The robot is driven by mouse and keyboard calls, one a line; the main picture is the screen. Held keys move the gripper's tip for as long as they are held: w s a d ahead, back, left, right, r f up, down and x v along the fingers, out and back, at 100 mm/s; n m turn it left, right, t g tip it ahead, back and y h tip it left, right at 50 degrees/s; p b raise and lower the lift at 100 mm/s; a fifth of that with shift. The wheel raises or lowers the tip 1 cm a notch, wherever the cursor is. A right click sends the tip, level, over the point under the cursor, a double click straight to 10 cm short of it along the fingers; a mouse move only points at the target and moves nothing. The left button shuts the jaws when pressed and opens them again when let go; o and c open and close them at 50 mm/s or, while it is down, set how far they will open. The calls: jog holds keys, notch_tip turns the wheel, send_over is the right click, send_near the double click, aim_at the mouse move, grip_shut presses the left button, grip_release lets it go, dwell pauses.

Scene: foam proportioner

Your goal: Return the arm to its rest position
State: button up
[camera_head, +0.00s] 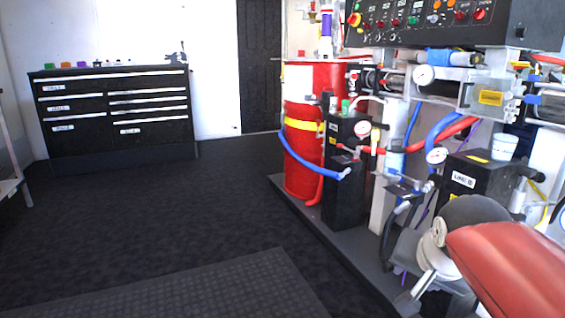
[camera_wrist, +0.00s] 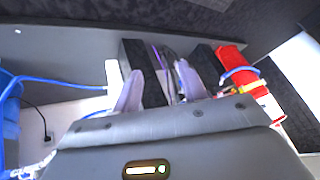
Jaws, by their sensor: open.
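My gripper (camera_wrist: 161,72) shows in the wrist view with its two pale fingers apart and nothing between them. Behind the fingers are dark boxes of the proportioner and, to the right, the red drum (camera_wrist: 232,62). In the head view my red arm (camera_head: 515,268) reaches in from the lower right, in front of the proportioner's lower boxes and hoses. The fingers cannot be made out clearly there. The red drum (camera_head: 302,160) with a yellow band stands farther back, apart from my arm.
The control panel (camera_head: 430,22) with its knobs hangs above the machine. The box marked Line B (camera_head: 465,183), hoses and gauges crowd the space beside my arm. A black drawer cabinet (camera_head: 120,112) stands at the back left. The dark floor (camera_head: 170,215) on the left is clear.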

jog(key=s+a+f+n+g+y, duration=0.1)
jog(key=s+a+f+n+y, duration=0.1)
jog(key=s+a+f+n, duration=0.75)
notch_tip(320, 180, up, 14)
jog(key=d+m+p, duration=0.1)
jog(key=m+p, duration=0.1)
jog(key=p, duration=1.1)
jog(key=shift+s+d+r+p, duration=0.15)
jog(key=shift+s+r+p, duration=0.05)
jog(key=shift+s+p, duration=0.15)
